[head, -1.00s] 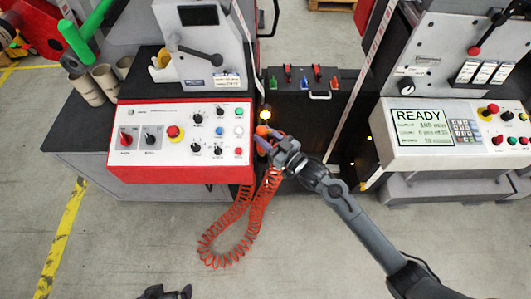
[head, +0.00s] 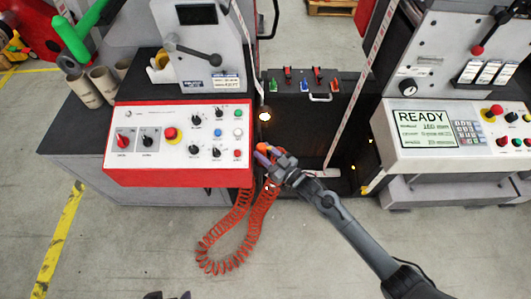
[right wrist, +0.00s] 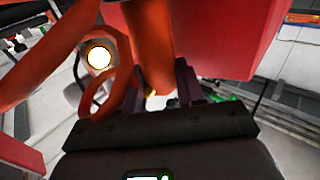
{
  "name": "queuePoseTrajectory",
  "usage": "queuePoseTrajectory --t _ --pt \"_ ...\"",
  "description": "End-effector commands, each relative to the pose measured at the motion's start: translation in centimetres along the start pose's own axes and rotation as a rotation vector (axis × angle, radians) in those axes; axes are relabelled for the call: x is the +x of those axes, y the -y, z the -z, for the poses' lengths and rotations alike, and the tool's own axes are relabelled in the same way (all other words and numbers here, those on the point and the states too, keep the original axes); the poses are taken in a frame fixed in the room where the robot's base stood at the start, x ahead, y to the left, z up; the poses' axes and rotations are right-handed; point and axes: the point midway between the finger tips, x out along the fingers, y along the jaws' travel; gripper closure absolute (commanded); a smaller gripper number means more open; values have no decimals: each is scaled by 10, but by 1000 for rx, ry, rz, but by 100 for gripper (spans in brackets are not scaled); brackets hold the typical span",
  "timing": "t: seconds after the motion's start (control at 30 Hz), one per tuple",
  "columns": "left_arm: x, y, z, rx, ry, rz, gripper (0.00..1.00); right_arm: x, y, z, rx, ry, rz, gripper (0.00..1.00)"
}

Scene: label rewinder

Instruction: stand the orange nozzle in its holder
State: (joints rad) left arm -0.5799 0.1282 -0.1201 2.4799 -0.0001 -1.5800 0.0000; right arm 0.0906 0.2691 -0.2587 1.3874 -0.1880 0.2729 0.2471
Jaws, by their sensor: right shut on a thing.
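The orange nozzle (head: 263,148) is held in my right gripper (head: 265,157), just right of the red-edged control panel's lower right corner. In the right wrist view the nozzle (right wrist: 151,45) runs upward from between the dark fingers of the right gripper (right wrist: 167,90). The gripper is shut on it. An orange coiled hose (head: 222,264) hangs below in a loop toward the floor. I cannot make out the nozzle's holder clearly.
The control panel (head: 180,138) is close on the left of my right gripper. A dark cabinet (head: 300,125) with coloured clips stands behind it, beside a lit round lamp (head: 265,116). The READY console (head: 425,130) is at the right. The floor in front is open.

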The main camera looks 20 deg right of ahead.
Motion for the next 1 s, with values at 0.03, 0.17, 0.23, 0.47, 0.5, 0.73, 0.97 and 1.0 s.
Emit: queuePoseTrajectory --t 0.03,0.17,0.23,0.47,0.5,0.73,0.97,1.0 --pt "0 0 0 0 0 0 0 0 0 1 0 -2 0 100" --pt "1 0 0 -1 0 -1 0 0 0 0 0 -2 0 100" --pt "3 -1 -1 -2 0 -1 0 0 0 -3 0 -2 0 100" --pt "1 -2 0 -10 -1 -7 0 0 0 -2 0 0 0 51" --pt "1 -3 0 -11 -1 -9 0 0 0 -2 0 0 0 51" --pt "-2 -3 1 -13 -2 -10 0 -5 0 0 0 2 0 51" --pt "-7 -2 3 -10 -1 -8 0 -38 0 1 1 3 0 51" --pt "-8 -2 3 -9 -1 -7 0 -46 0 0 0 3 0 51"
